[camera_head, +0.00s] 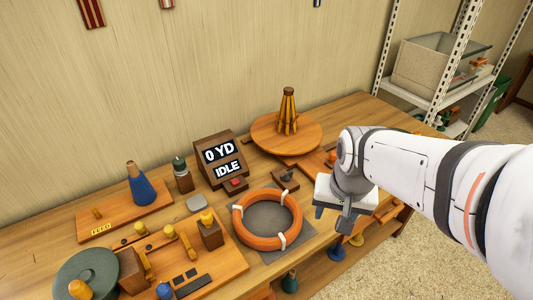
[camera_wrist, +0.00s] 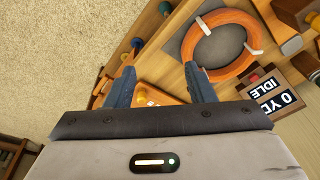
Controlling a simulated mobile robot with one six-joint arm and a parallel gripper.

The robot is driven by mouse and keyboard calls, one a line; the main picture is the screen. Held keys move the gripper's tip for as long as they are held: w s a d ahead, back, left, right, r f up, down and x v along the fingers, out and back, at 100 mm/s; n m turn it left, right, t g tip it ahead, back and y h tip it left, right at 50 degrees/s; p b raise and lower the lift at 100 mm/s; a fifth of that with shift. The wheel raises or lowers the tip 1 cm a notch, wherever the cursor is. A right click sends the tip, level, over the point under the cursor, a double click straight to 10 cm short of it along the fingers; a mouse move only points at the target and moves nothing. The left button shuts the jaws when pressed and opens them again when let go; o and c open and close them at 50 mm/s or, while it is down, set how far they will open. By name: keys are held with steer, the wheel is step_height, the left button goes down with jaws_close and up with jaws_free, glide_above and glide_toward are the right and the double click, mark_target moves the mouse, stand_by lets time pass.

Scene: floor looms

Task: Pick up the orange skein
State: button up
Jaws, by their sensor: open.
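The orange skein (camera_head: 262,243) is a thick ring with white ties. It lies flat on a dark grey square mat (camera_head: 268,216) on the wooden bench. It also shows in the wrist view (camera_wrist: 228,73), beyond my right-hand finger. My gripper (camera_head: 334,217) is above the bench to the right of the skein, apart from it. In the wrist view my two blue fingers (camera_wrist: 162,82) are spread with nothing held between them. My arm hides part of the bench's right end.
A display box reading "0 YD IDLE" (camera_head: 222,160) stands behind the skein. A round wooden turntable with a peg cone (camera_head: 288,137) is at the back. A wooden board with yellow pegs (camera_head: 205,262) lies left of the mat. A blue cone (camera_head: 141,188) stands farther left.

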steer(key=w+a+f+m+g, duration=0.1)
steer(key=w+a+f+m, duration=0.45)
steer(key=f, duration=0.25)
steer(key=m+g, duration=0.1)
steer(key=m, duration=0.2)
glide_above(286, 235)
step_height(286, 235, down, 6)
steer(key=shift+a+f, duration=0.1)
steer(key=shift+f, duration=0.1)
steer(key=shift+w+a+f, duration=0.1)
steer(key=shift+a+f, duration=0.05)
steer(key=shift+f, duration=0.15)
steer(key=shift+d+f, duration=0.15)
steer(key=shift+f, duration=1.8)
steer(key=shift+d+f, duration=0.1)
steer(key=shift+f, duration=1.85)
steer(key=shift+c, duration=0.2)
jaws_close()
